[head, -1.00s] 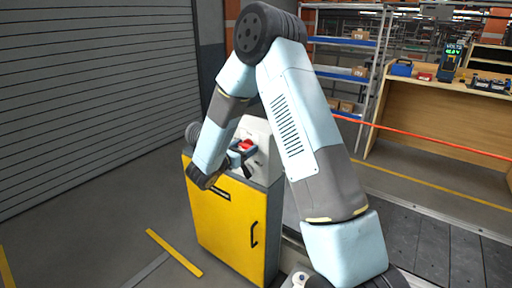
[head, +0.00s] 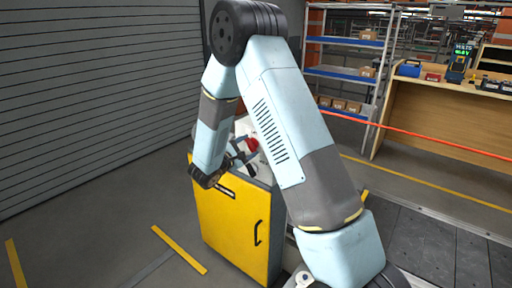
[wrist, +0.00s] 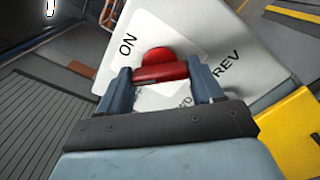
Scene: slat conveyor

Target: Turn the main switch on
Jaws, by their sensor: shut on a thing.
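The main switch is a red rotary knob with a red bar handle (wrist: 160,73) on a pale sloped panel (wrist: 240,55). In the wrist view, "ON" is printed left of the knob, "REV" to the right, and another label is partly hidden below by my gripper. My gripper (wrist: 162,80) is shut on the red handle, one finger at each end of it. In the head view the red switch (head: 252,145) shows on top of the yellow cabinet, with my gripper (head: 243,158) against it, partly hidden by my arm.
The yellow cabinet (head: 225,222) carries the panel and has a black door handle. A grey shutter wall (head: 90,90) stands to the left. Shelves (head: 342,72) and a wooden workbench (head: 440,115) stand behind a red barrier line (head: 440,141). Floor left of the cabinet is mostly clear.

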